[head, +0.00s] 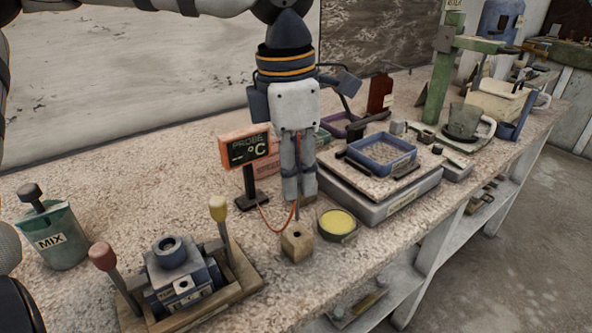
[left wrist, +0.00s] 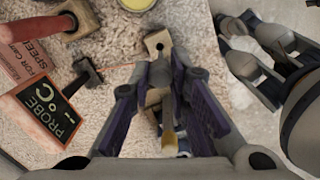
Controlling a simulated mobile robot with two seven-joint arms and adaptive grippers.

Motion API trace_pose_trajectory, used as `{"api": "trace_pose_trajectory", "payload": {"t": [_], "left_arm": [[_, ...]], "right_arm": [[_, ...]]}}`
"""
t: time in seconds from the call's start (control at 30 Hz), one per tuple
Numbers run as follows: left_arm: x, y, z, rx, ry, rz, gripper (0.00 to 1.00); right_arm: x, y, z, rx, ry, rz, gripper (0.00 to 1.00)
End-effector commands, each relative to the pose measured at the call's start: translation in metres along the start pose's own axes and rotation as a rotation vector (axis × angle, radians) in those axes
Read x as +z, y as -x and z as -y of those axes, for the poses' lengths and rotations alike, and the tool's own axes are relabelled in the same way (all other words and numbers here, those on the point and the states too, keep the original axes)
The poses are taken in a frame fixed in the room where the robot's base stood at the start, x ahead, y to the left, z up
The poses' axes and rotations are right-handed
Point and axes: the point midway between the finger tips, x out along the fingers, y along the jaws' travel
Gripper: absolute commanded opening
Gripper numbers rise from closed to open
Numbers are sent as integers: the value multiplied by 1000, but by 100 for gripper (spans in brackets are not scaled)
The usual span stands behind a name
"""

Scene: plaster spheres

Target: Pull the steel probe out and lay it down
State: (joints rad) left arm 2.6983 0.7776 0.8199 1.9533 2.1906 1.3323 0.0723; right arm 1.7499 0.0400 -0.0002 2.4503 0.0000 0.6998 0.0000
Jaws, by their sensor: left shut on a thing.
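My left gripper (head: 299,192) points straight down and is shut on the steel probe, most of which its fingers hide. A short thin length of the probe (head: 296,212) shows below the fingertips, above the wooden block (head: 296,247). The block has a dark hole in its top; I cannot tell whether the tip is clear of it. The block also shows ahead of the fingers in the left wrist view (left wrist: 157,42). An orange cable runs from the probe display (head: 245,150) down toward the block. My right gripper (left wrist: 238,45) shows only in the left wrist view, fingers apart, beyond the bench edge.
A yellow-filled round tin (head: 337,225) stands just right of the block. A scale with a blue tray (head: 382,155) is behind it. A lever device (head: 180,275) and a MIX cup (head: 55,238) stand left. Bare bench lies left of the display.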

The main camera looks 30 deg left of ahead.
Motion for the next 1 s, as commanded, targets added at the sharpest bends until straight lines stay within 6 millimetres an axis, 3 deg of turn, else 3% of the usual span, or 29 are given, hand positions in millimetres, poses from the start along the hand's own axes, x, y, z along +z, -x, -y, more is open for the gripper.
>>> {"api": "trace_pose_trajectory", "payload": {"t": [0.5,1.0], "left_arm": [[-4,-51,0,-1,0,-2,0],[-4,-56,0,0,0,1,0]], "right_arm": [[0,0,0,0,0,0,40],[0,0,0,0,0,-1,40]]}}
